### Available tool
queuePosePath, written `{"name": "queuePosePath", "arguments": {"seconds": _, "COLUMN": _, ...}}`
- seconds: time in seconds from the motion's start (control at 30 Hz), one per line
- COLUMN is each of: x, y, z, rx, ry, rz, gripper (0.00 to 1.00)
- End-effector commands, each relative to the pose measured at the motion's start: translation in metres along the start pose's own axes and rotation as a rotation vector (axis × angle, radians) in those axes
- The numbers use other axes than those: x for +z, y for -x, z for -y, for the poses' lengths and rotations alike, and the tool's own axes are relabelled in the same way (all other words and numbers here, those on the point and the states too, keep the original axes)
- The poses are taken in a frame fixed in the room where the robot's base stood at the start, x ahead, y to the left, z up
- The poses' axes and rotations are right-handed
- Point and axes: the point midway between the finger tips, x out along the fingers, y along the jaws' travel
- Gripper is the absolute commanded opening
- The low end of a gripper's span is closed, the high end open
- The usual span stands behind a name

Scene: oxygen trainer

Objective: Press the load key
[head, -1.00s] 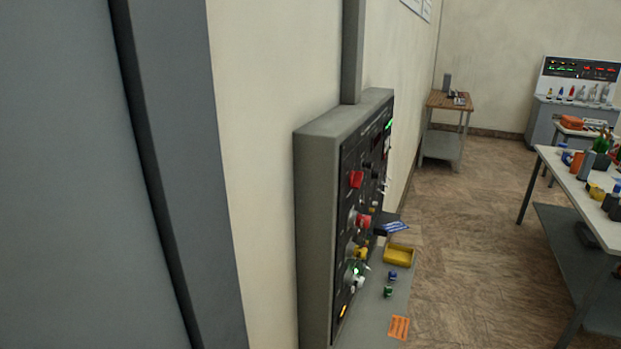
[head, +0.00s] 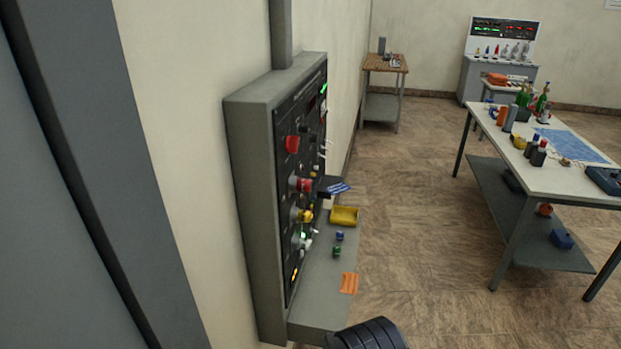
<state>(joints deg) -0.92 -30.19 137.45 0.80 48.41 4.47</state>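A grey wall-mounted control panel (head: 250,200) stands at the left centre of the head view, seen at a steep angle. Its dark face carries red knobs, among them an upper one (head: 292,144), plus yellow and white controls, a green display and a lit amber spot. I cannot tell which of these is the load key; labels are too small and slanted to read. A dark ribbed part of my own arm shows at the bottom edge. My gripper's fingers are not in view.
A shelf (head: 315,302) under the panel holds a yellow tray (head: 344,215), small blue and green pieces and an orange card (head: 349,283). A white table (head: 569,181) with bottles stands right. A wooden-topped stand (head: 385,63) and console (head: 498,75) are farther back. Open floor lies between.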

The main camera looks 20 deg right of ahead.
Motion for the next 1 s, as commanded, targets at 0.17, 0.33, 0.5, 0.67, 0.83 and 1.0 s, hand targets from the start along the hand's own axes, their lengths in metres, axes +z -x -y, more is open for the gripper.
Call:
{"name": "queuePosePath", "arguments": {"seconds": 0.17, "x": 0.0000, "y": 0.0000, "z": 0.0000, "rx": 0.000, "ry": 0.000, "rz": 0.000, "gripper": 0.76}}
{"name": "queuePosePath", "arguments": {"seconds": 0.33, "x": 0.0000, "y": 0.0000, "z": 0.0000, "rx": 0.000, "ry": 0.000, "rz": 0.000, "gripper": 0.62}}
{"name": "queuePosePath", "arguments": {"seconds": 0.5, "x": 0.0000, "y": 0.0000, "z": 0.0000, "rx": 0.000, "ry": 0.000, "rz": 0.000, "gripper": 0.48}}
{"name": "queuePosePath", "arguments": {"seconds": 0.67, "x": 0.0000, "y": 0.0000, "z": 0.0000, "rx": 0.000, "ry": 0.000, "rz": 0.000, "gripper": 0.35}}
{"name": "queuePosePath", "arguments": {"seconds": 0.83, "x": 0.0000, "y": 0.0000, "z": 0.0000, "rx": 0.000, "ry": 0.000, "rz": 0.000, "gripper": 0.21}}
{"name": "queuePosePath", "arguments": {"seconds": 1.0, "x": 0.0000, "y": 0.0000, "z": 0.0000, "rx": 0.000, "ry": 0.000, "rz": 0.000, "gripper": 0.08}}
